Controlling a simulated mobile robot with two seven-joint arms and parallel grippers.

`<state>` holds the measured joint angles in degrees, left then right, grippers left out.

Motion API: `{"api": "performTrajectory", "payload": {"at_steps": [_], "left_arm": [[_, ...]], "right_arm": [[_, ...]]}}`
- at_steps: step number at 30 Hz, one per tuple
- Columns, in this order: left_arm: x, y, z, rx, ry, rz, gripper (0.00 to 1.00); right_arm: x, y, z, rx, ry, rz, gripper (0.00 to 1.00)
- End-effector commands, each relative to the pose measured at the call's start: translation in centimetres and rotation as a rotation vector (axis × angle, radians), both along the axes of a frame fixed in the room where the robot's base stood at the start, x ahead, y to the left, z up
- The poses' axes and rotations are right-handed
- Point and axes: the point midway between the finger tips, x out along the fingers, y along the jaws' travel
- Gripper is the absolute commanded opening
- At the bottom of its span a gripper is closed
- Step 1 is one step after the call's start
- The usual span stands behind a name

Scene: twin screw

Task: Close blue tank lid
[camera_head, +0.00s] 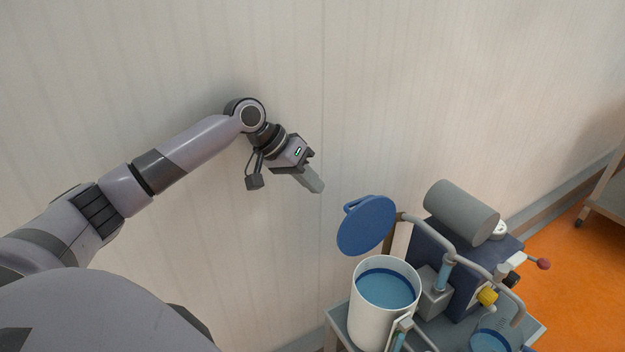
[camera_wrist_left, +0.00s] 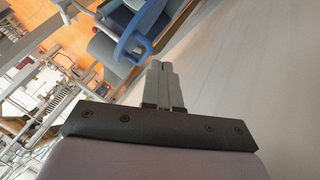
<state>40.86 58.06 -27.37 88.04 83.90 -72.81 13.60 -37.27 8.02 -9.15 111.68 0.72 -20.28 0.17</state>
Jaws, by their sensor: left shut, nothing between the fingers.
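The blue tank lid (camera_head: 366,225) stands open, tilted up at the back of the white tank (camera_head: 372,318), with a handle loop on its upper left. Blue liquid (camera_head: 386,288) shows inside the tank. My left gripper (camera_head: 317,187) is shut and empty, above and to the left of the lid and apart from it. In the left wrist view the shut fingers (camera_wrist_left: 164,82) point toward the blue lid (camera_wrist_left: 140,32) and its handle. My right gripper is in neither view.
The tank stands on a grey cart (camera_head: 338,322) beside a machine with a grey cylinder (camera_head: 461,212), pipes, a yellow knob (camera_head: 487,296) and a red-tipped lever (camera_head: 543,264). A pale wall (camera_head: 400,90) runs behind the arm. Orange floor (camera_head: 565,255) shows at right.

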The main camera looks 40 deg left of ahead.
Motion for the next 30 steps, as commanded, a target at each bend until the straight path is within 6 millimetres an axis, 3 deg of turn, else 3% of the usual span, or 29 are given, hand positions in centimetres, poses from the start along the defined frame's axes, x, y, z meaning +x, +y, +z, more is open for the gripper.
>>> {"api": "performTrajectory", "payload": {"at_steps": [6, 12, 30], "left_arm": [[1.8, -1.8, -3.1, -0.001, -0.001, -0.001, 0.00], [2.8, -2.7, -4.9, 0.000, -0.001, 0.000, 0.00], [3.3, -2.9, -5.3, 0.006, -0.004, 0.000, 0.00]], "right_arm": [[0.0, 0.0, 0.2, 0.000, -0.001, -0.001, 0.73], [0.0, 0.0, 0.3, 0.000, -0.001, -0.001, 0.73], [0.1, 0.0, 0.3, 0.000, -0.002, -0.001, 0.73]]}}
